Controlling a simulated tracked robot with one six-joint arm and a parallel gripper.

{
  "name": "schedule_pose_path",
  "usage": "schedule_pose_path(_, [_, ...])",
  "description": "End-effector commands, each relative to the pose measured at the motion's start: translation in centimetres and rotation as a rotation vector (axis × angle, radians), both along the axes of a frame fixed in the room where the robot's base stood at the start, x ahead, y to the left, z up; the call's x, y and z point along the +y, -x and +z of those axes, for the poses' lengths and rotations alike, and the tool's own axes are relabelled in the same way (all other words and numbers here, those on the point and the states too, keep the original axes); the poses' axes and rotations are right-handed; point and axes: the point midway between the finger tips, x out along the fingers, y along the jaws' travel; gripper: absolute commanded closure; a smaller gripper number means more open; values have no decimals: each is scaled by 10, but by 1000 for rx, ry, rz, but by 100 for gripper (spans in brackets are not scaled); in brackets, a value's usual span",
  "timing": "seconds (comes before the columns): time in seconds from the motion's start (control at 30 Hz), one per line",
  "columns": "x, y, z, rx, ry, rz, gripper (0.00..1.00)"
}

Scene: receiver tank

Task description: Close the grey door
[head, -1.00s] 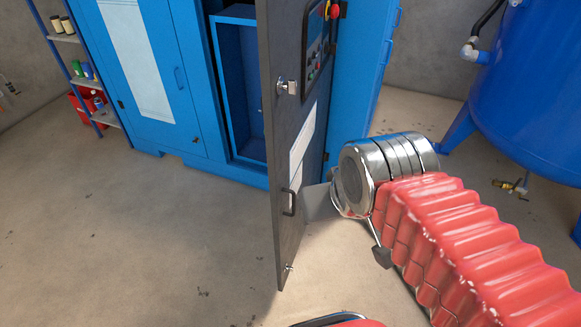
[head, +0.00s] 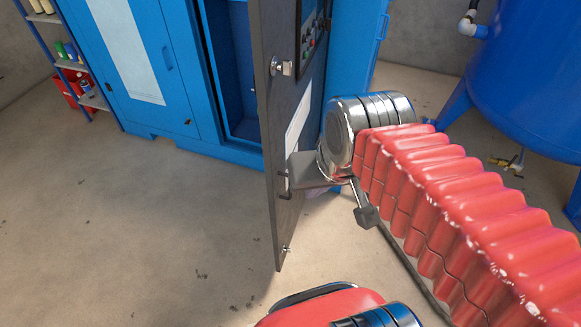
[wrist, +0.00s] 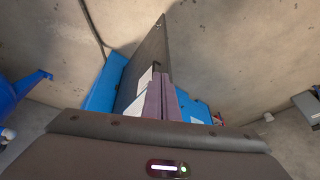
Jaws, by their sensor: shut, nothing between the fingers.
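The grey door (head: 265,130) stands wide open from the blue cabinet (head: 180,75), seen nearly edge-on in the head view. Its inner or outer face carries a metal latch, a white label and a dark handle (head: 284,186). In the wrist view the door (wrist: 152,45) rises behind my fingers. My gripper (head: 298,170) is at the right side of the door, close to the handle and white label. In the wrist view my gripper (wrist: 166,97) has its two mauve fingers together and empty. I cannot tell whether they touch the door.
A big blue tank (head: 520,80) stands at the right, with a valve near its foot. A shelf (head: 70,63) with cans and a red crate (head: 66,92) stand at the far left. The concrete floor (head: 160,230) left of the door is clear.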

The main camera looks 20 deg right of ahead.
Motion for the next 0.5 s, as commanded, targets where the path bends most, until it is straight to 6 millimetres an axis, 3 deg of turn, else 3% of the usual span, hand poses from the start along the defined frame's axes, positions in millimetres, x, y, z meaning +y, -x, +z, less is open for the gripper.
schedule_pose_path(0.5, [5, -4, -64, 422, -381, -344, 100])
